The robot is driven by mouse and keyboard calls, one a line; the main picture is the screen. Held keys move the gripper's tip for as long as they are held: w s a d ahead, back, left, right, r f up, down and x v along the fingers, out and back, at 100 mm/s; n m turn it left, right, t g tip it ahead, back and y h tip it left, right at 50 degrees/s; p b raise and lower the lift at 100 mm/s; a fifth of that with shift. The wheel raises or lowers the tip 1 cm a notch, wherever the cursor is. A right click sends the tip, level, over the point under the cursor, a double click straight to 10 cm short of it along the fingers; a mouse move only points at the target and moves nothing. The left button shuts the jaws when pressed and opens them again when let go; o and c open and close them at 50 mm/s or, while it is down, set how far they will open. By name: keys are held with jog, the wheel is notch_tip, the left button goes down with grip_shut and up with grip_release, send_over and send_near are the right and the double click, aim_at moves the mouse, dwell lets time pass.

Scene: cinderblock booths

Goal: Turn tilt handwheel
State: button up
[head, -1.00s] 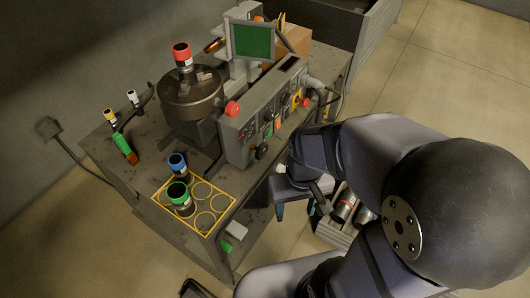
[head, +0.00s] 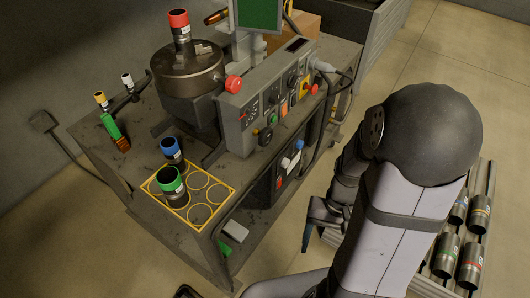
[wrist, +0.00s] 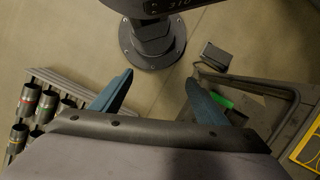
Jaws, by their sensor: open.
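A welding positioner with a round brown turntable (head: 187,72) stands on the bench, with a red-banded cylinder (head: 180,35) upright on it. A red round knob (head: 233,84) sits at its right side, by the control box. A dark round knob (head: 265,135) sits low on the box's front face. I cannot tell for certain which of these is the tilt handwheel. My gripper (head: 317,222) hangs right of the bench front, apart from both knobs. In the wrist view my gripper (wrist: 159,77) has its blue fingers spread wide, with nothing between them.
A yellow-edged rack (head: 222,187) at the bench's near corner holds green- and blue-banded cylinders. A rack of several cylinders (head: 471,262) stands on the floor at right. Cables (head: 345,85) hang off the box's right end.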

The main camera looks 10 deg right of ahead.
notch_tip(320, 180, down, 9)
jog(key=a+m+y+b, duration=0.2)
jog(key=m+y+b, duration=0.1)
jog(key=m+b, duration=0.15)
jog(key=n+t+y+b, duration=0.2)
jog(key=n+t+y, duration=0.55)
jog(key=t, duration=0.85)
send_near(268, 139)
jog(key=shift+w+a+y, duration=0.35)
jog(key=shift+w+a, duration=0.85)
jog(key=shift+w, duration=0.25)
jog(key=shift+w+a, duration=0.1)
jog(key=shift+p+x, duration=1)
jog(key=shift+x, duration=2.55)
jog(key=shift+f, duration=0.15)
